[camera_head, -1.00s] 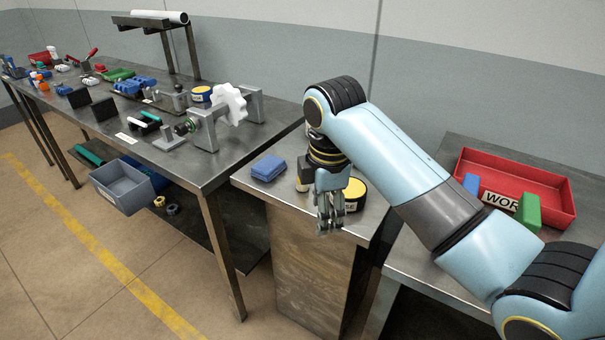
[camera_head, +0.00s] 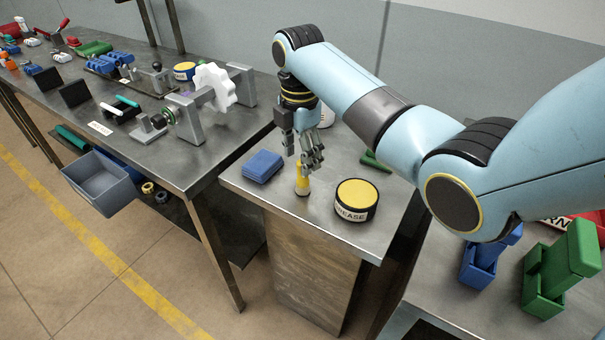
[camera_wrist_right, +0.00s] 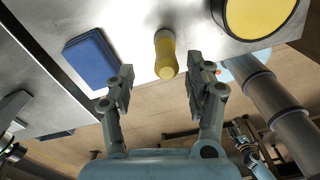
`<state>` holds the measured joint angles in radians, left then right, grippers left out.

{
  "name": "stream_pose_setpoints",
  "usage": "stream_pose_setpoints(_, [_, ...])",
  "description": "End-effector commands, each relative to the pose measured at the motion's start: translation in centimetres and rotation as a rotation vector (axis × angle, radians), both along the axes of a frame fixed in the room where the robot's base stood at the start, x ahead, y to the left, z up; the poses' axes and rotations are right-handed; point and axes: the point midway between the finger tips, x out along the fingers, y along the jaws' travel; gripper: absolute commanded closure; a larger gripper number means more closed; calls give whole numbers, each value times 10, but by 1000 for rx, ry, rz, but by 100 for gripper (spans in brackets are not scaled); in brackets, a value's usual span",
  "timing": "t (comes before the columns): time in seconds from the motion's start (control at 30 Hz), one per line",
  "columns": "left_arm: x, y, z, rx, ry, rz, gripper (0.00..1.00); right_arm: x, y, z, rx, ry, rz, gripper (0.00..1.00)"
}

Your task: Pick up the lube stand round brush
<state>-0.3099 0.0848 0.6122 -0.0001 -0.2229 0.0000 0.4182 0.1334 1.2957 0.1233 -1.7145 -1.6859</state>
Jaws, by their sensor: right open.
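The round brush (camera_head: 302,184) stands upright on the small metal stand (camera_head: 328,222), between a blue folded cloth and the grease tin. Its yellow handle also shows in the right wrist view (camera_wrist_right: 165,52), lying between the lines of my two fingers and a little ahead of them. My right gripper (camera_head: 311,158) is open and empty, pointing down just above and behind the brush in the head view. In the right wrist view its fingers (camera_wrist_right: 160,82) are spread wide and do not touch the brush. The brush's lower end is hard to make out. My left gripper is not in view.
The blue cloth (camera_head: 262,166) is left of the brush, and the yellow-topped grease tin (camera_head: 356,200) is close on its right. A green item (camera_head: 375,161) lies behind the tin. A long workbench with a clamp fixture (camera_head: 188,118) stands to the left.

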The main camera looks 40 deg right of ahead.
Motion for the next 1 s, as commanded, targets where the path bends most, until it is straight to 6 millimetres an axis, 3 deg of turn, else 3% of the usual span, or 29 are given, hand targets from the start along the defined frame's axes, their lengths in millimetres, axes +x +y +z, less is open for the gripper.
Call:
stream_pose_setpoints(0.17, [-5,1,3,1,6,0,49,-3,0,-15,0,3,-1,46])
stream_pose_setpoints(0.4, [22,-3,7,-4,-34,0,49,-8,0,-51,1,2,0,46])
stream_pose_setpoints(0.7, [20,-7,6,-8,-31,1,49,-8,0,-58,0,-1,0,46])
stream_pose_setpoints(1.0, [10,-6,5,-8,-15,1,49,-8,-1,-58,0,0,0,84])
